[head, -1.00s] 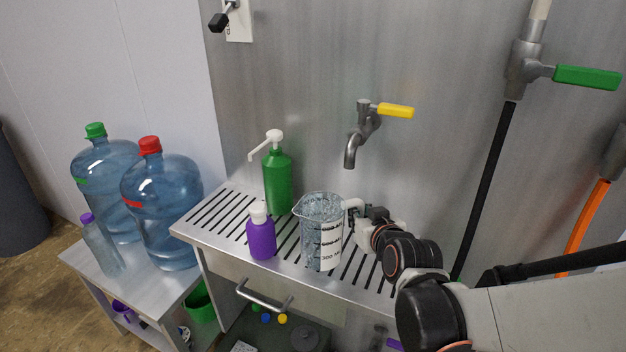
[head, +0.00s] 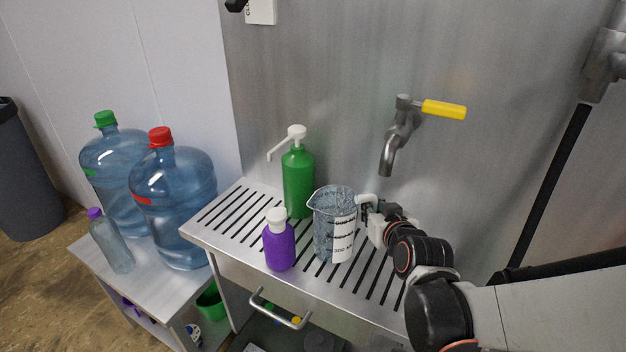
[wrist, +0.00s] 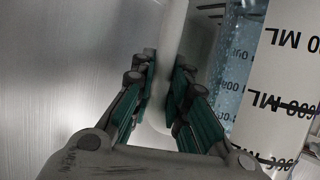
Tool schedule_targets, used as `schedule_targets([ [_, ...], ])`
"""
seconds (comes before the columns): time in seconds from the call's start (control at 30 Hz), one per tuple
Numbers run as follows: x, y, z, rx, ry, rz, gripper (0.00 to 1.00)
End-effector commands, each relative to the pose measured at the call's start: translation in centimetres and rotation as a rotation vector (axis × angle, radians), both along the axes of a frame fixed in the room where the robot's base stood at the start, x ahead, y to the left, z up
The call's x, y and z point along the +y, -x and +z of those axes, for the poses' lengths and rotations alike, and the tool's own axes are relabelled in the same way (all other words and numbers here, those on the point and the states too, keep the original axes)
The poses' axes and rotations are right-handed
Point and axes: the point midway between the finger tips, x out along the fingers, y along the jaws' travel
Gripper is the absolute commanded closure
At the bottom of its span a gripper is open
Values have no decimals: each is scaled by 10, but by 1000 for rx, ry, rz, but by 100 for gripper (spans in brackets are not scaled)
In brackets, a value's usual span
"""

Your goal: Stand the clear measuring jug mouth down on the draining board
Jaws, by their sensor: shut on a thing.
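The clear measuring jug (head: 335,225), with a white label and black markings, is over the slatted draining board (head: 222,240). It is upright, mouth up, with its spout to the left. My gripper (head: 368,205) is shut on the jug's white handle on its right side. In the wrist view the green-padded fingers (wrist: 165,95) close on the pale handle (wrist: 170,50), and the labelled jug wall (wrist: 285,75) stands at the right. I cannot tell whether the jug's base touches the board.
A purple bottle (head: 280,245) stands close left of the jug, and a green pump bottle (head: 298,182) behind left. A tap (head: 392,145) with a yellow lever juts from the wall behind. Large water bottles (head: 175,210) stand on a side table. The board's left end is clear.

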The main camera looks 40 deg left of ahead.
Motion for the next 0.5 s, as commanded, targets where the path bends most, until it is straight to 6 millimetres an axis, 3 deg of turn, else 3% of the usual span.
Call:
schedule_targets([
  [0.23,1,0,-3,0,0,1,100],
  [0.27,1,0,-3,0,0,1,81],
  [0.33,1,-1,-2,0,0,1,65],
  [0.5,1,-1,-2,0,0,1,65],
])
